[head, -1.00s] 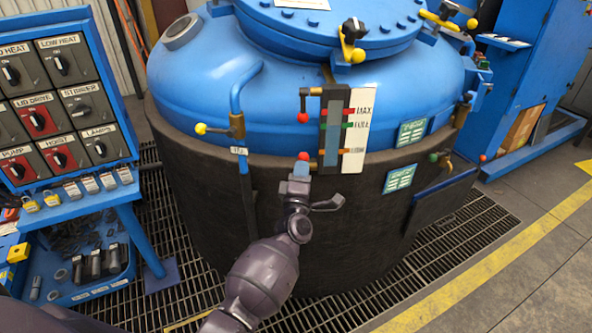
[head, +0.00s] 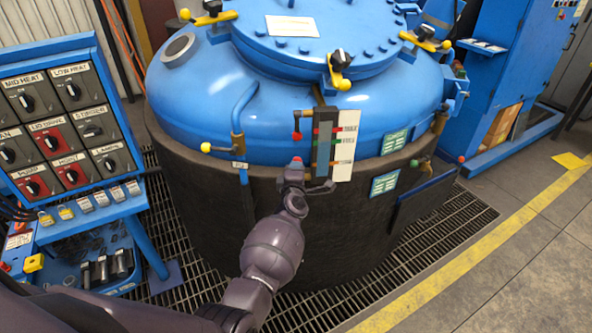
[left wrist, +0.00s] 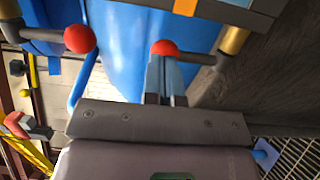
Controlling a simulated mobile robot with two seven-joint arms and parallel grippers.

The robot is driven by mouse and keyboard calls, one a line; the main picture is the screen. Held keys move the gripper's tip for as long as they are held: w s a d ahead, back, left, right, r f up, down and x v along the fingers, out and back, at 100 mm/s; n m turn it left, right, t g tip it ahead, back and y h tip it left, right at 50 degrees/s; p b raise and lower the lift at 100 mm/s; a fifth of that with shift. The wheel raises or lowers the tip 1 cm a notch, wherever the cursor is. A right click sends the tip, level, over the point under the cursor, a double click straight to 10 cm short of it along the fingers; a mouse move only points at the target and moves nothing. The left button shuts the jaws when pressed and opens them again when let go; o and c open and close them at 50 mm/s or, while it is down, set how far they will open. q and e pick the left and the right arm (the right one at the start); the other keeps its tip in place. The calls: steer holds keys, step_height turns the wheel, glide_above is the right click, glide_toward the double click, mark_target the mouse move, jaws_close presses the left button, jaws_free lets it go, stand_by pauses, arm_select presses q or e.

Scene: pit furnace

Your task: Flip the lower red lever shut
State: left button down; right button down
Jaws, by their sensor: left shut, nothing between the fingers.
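The lower red lever's ball (head: 296,160) shows at the tip of my left gripper (head: 293,170), low beside the sight gauge (head: 324,145) on the blue vessel. In the left wrist view this red ball (left wrist: 165,48) is right at the tips of my shut left fingers (left wrist: 165,78); its dark stem runs right to a brass fitting (left wrist: 235,40). Whether the fingers touch the ball I cannot tell. Nothing is between the fingers. The upper red lever's ball (head: 297,136) hangs above; it also shows in the left wrist view (left wrist: 79,38). My right gripper is not in view.
A yellow-knobbed lever (head: 207,147) sits left of the gauge on a blue pipe. A switch panel (head: 62,125) stands at the left. Floor grating (head: 195,235) surrounds the vessel. Open floor lies at the right beyond a yellow line (head: 480,245).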

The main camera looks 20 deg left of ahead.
arm_select(q)
steer(key=shift+w+a+r, duration=0.2)
steer(key=shift+w+r, duration=0.15)
arm_select(e)
steer(key=shift+w+r, duration=0.25)
steer(key=shift+w, duration=0.05)
arm_select(q)
steer(key=shift+r, duration=0.1)
arm_select(e)
steer(key=shift+s, duration=0.15)
arm_select(q)
steer(key=shift+w+r, duration=0.1)
steer(key=shift+r, duration=0.05)
arm_select(e)
steer(key=shift+s+f, duration=0.3)
steer(key=shift+s, duration=0.1)
